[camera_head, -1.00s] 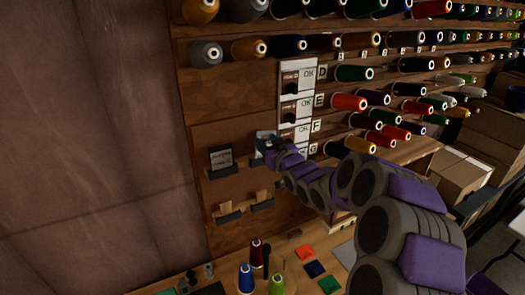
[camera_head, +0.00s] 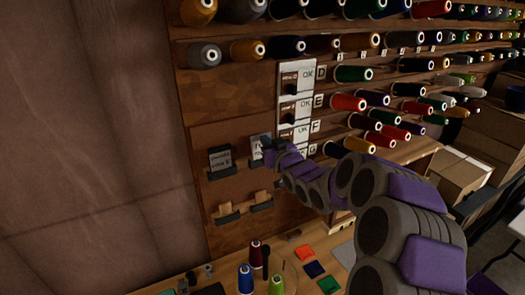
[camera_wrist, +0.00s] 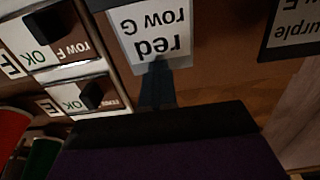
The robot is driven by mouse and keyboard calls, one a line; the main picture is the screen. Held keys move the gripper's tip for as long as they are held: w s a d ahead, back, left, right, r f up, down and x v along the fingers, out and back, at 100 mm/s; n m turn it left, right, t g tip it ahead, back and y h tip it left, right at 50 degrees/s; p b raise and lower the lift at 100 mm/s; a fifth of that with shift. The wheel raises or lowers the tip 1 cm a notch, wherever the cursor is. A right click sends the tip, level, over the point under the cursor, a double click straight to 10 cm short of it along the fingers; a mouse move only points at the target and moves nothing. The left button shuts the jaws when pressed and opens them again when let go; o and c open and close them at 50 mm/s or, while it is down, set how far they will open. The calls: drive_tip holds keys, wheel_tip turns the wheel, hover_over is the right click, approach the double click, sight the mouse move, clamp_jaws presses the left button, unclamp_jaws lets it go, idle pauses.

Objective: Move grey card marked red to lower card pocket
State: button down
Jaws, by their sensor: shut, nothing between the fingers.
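The grey card marked red (camera_wrist: 158,35) reads "red row G", upside down in the wrist view. In the head view the card (camera_head: 258,142) stands at the upper right holder of the brown board, partly hidden by my gripper (camera_head: 268,150). My gripper (camera_wrist: 157,78) is shut with nothing held. Its narrow dark fingertips overlap the card's edge in the wrist view; I cannot tell whether they touch it. Two lower card pockets (camera_head: 228,217) and (camera_head: 261,205) sit below on the board with no grey card in them.
A dark card (camera_head: 220,160) stands in the upper left holder.

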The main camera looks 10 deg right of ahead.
wheel_tip(320, 180, up, 4)
drive_tip(key=shift+a+r+p, duration=0.15)
drive_tip(key=shift+r+p, duration=0.1)
drive_tip(key=shift+p, duration=0.95)
idle(0.3)
